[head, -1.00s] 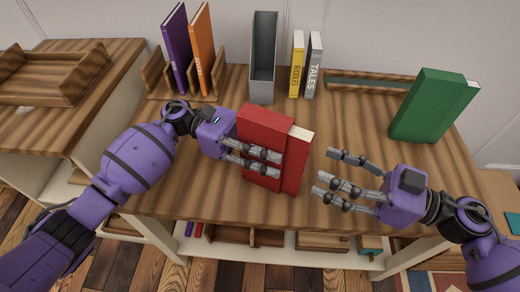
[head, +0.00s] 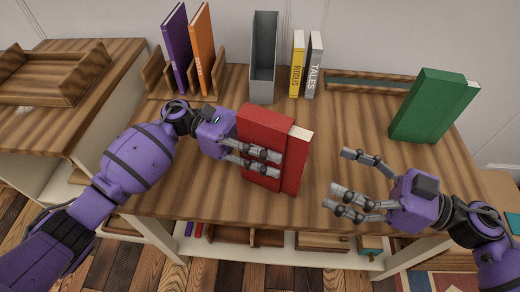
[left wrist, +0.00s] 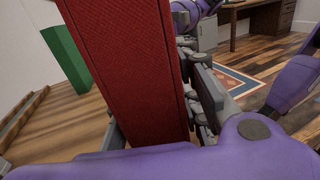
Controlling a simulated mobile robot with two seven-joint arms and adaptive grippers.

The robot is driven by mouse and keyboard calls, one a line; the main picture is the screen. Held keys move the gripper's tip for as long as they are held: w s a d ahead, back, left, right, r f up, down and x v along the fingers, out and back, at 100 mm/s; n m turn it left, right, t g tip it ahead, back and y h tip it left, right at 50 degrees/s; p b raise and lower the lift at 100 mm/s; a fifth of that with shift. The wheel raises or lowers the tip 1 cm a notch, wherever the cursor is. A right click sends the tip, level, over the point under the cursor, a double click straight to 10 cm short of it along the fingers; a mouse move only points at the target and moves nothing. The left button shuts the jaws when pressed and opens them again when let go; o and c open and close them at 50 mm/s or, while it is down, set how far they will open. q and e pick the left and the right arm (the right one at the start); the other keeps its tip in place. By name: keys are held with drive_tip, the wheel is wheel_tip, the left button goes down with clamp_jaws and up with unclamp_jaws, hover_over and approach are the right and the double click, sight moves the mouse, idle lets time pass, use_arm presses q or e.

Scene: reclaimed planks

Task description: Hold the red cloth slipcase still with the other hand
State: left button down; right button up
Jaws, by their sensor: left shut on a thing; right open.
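The red cloth slipcase (head: 262,135) stands on the wooden table, near its front middle. A red book with pale page edges (head: 297,160) shows at its right side, sticking out a little from it. My left gripper (head: 262,160) is shut on the slipcase, with fingers across its front face. In the left wrist view the red cloth surface (left wrist: 125,70) fills the space between the fingers. My right gripper (head: 348,180) is open and empty, to the right of the slipcase and apart from it.
A green book in a case (head: 430,108) stands at the right. At the back are a grey holder (head: 263,60), yellow (head: 297,65) and grey (head: 314,66) books, and a wooden rack (head: 158,78) with purple and orange books.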

sight(242, 141)
use_arm(q)
drive_tip(key=shift+r, duration=0.1)
use_arm(e)
drive_tip(key=v, duration=1.1)
drive_tip(key=shift+s+d, duration=0.1)
use_arm(q)
drive_tip(key=c, duration=1)
unclamp_jaws()
use_arm(e)
drive_tip(key=shift+m, duration=0.3)
wheel_tip(242, 141, down, 6)
drive_tip(key=b, duration=0.4)
drive_tip(key=shift+s+r+b, duration=0.1)
drive_tip(key=shift+s+b, duration=0.1)
drive_tip(key=shift+b, duration=0.2)
use_arm(q)
drive_tip(key=v, duration=0.7)
